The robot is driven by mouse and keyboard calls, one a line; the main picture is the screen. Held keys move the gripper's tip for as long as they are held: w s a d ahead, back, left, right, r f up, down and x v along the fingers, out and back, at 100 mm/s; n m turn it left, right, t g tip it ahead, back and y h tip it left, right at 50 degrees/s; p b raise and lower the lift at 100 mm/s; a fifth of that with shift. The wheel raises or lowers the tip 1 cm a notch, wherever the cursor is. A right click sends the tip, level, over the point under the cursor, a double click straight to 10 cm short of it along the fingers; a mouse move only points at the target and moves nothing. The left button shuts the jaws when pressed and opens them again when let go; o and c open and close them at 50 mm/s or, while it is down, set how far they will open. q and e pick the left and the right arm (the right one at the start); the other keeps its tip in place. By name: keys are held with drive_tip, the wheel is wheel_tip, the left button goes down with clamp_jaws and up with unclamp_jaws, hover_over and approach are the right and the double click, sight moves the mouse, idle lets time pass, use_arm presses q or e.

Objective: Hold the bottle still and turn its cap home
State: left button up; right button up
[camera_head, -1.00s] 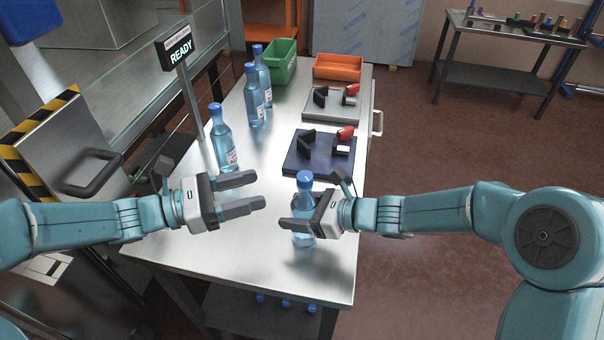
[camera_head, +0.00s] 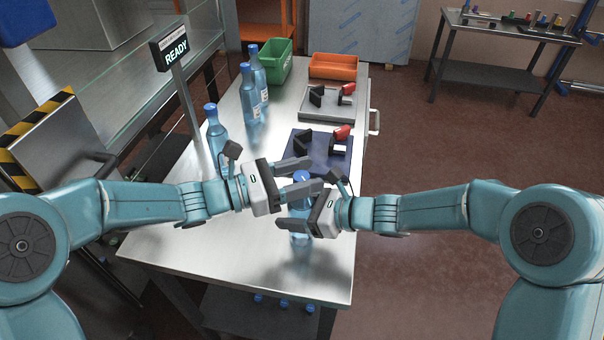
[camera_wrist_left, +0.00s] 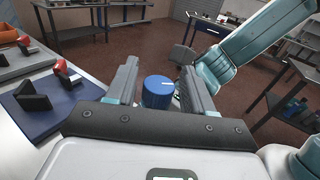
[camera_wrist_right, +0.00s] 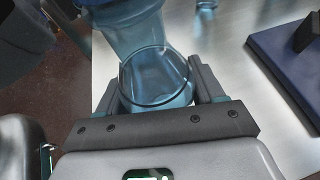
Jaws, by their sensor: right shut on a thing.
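A clear blue bottle (camera_head: 299,228) stands upright near the front right of the steel table, with a blue cap (camera_head: 301,177) on its top. My right gripper (camera_head: 297,222) is shut on the bottle's body, which also shows between its fingers in the right wrist view (camera_wrist_right: 158,78). My left gripper (camera_head: 312,175) is open at cap height, its fingers on either side of the cap. In the left wrist view the cap (camera_wrist_left: 158,91) sits between the two fingers, with a visible gap on its sides. The bottle below the cap is hidden there.
A dark blue tray (camera_head: 318,168) with a black bracket and red-handled clamp lies just behind the bottle. Several other bottles (camera_head: 251,95) stand along the table's left side. A READY sign (camera_head: 175,52) rises at the left edge. The front of the table (camera_head: 225,262) is clear.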

use_arm(q)
drive_tip(key=c, duration=0.7)
drive_tip(key=shift+w+m+g+h, duration=0.1)
drive_tip(key=shift+m+g+h, duration=0.4)
drive_tip(key=shift+m+g, duration=1.3)
drive_tip(key=shift+n+g, duration=0.3)
drive_tip(key=shift+g, duration=0.2)
drive_tip(key=o, duration=1)
drive_tip(key=shift+c, duration=0.2)
drive_tip(key=s+a, duration=0.1)
drive_tip(key=a, duration=1.1)
drive_tip(key=shift+s, duration=0.15)
